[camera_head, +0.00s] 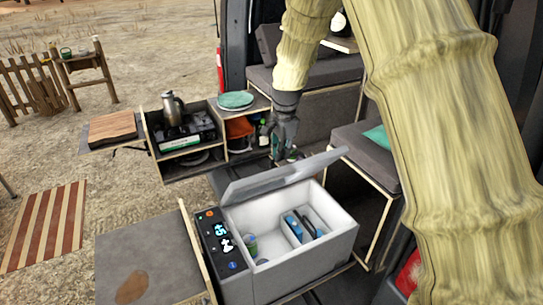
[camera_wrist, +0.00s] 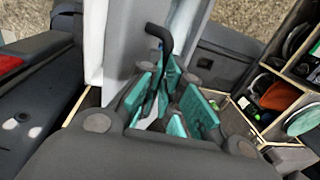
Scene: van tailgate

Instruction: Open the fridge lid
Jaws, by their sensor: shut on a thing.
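The fridge (camera_head: 310,262) is a grey box with a white inside and a lit control panel (camera_head: 220,240) on its left side. Its grey lid (camera_head: 275,180) stands raised at a tilt over the back of the open box. In the wrist view the lid (camera_wrist: 122,40) runs upward beside the fingers. My gripper (camera_head: 285,156) is behind the lid's upper edge in the head view, its fingertips partly hidden. In the wrist view my gripper (camera_wrist: 168,88) has its teal-padded fingers closed around a dark bent bar, the lid handle (camera_wrist: 158,36).
Inside the fridge are a can (camera_head: 250,245) and blue items (camera_head: 300,226). A kitchen drawer (camera_head: 185,165) with a stove and kettle (camera_head: 172,108) stands behind left. A grey-topped box (camera_head: 145,255) is at front left. A cushioned bench (camera_head: 365,155) is at right.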

